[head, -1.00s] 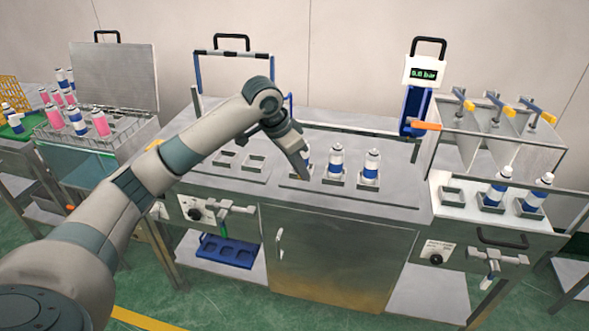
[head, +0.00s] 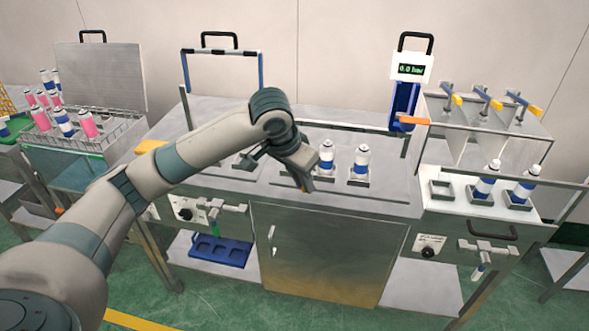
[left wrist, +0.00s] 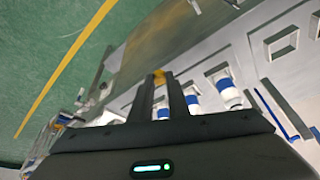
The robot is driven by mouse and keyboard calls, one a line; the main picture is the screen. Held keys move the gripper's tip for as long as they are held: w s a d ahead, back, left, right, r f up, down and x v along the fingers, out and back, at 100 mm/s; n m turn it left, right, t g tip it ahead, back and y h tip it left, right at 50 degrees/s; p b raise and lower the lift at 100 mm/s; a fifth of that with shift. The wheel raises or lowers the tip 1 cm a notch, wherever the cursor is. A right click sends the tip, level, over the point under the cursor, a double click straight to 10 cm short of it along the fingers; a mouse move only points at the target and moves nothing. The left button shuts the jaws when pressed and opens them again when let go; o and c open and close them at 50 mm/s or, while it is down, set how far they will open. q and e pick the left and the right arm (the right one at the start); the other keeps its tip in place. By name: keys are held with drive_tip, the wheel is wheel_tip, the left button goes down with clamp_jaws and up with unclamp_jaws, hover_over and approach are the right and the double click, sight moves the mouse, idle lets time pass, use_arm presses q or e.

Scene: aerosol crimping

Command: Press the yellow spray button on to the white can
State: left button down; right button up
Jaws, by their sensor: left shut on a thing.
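My left gripper (head: 308,187) hangs over the front part of the middle bench, in front of the row of cans. In the left wrist view, the gripper (left wrist: 160,80) is shut on a small yellow piece, the spray button (left wrist: 159,75), at its fingertips. White cans with blue bands stand upright in square holders: one (head: 326,157) just right of the gripper and another (head: 361,162) further right. Several such cans show beyond the fingers in the left wrist view (left wrist: 227,90). The button is apart from these cans. My right gripper is not in view.
The right station holds two blue-banded cans (head: 485,184) and an empty square holder (head: 441,189). A gauge display (head: 411,69) stands behind. A rack (head: 75,140) with pink and blue cans is at left. The bench's front strip (head: 365,202) is clear.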

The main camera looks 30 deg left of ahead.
use_arm(q)
drive_tip(key=s+d+n+y, duration=0.1)
drive_tip(key=s+d+n, duration=0.2)
drive_tip(key=s, duration=0.4)
drive_tip(key=shift+d+r+n, duration=0.3)
drive_tip(key=shift+d+r, duration=0.15)
drive_tip(key=shift+d, duration=0.4)
drive_tip(key=shift+a, duration=0.1)
